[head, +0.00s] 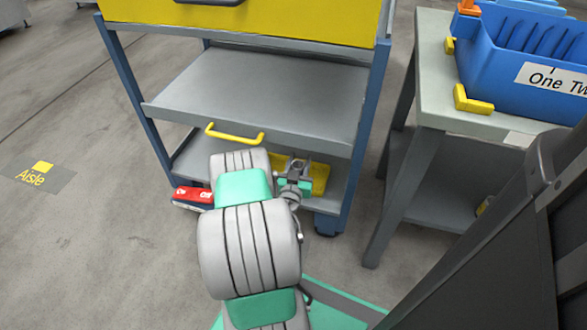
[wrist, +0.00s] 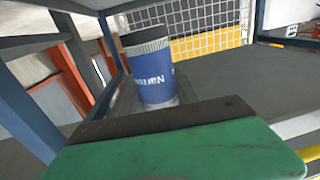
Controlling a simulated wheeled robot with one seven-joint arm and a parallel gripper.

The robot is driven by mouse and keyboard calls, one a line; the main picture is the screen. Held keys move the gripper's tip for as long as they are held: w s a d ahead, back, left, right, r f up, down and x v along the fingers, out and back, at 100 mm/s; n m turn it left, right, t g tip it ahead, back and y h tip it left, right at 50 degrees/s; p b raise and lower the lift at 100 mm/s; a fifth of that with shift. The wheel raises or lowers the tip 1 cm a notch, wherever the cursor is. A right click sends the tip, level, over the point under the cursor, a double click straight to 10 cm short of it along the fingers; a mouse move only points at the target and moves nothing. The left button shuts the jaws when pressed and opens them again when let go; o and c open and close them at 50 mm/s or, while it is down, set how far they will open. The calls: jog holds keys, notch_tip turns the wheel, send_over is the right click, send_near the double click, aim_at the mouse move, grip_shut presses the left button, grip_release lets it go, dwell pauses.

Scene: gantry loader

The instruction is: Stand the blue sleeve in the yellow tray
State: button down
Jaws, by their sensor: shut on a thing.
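The blue sleeve (wrist: 156,82), with white lettering and a dark, pale-rimmed end, shows in the wrist view just beyond the green and dark housing of my gripper. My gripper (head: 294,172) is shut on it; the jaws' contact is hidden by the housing. In the head view I cannot make out the sleeve, and my arm covers much of that area. The yellow tray (head: 320,178) shows in part on the lower shelf of the trolley, behind and right of my gripper. Its left part is hidden, and I cannot tell the exact gap to it.
The trolley has a grey middle shelf (head: 250,88) above, a yellow handle (head: 235,133) and blue posts (head: 363,130). A red switch box (head: 192,197) is left of my arm. A bench (head: 425,100) with a blue bin (head: 520,60) stands right. Floor at left is clear.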

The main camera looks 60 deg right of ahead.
jog(key=shift+w+d+f+b, duration=0.95)
jog(key=shift+d+f, duration=0.3)
jog(key=shift+f, duration=0.65)
jog(key=shift+w+d+f+b, duration=0.85)
jog(key=shift+w+d+f, duration=0.3)
jog(key=shift+f, duration=0.7)
jog(key=shift+w+d+f+b, duration=0.9)
jog(key=shift+d+f, duration=0.4)
jog(key=shift+f, duration=0.6)
jog(key=c, duration=0.9)
grip_release()
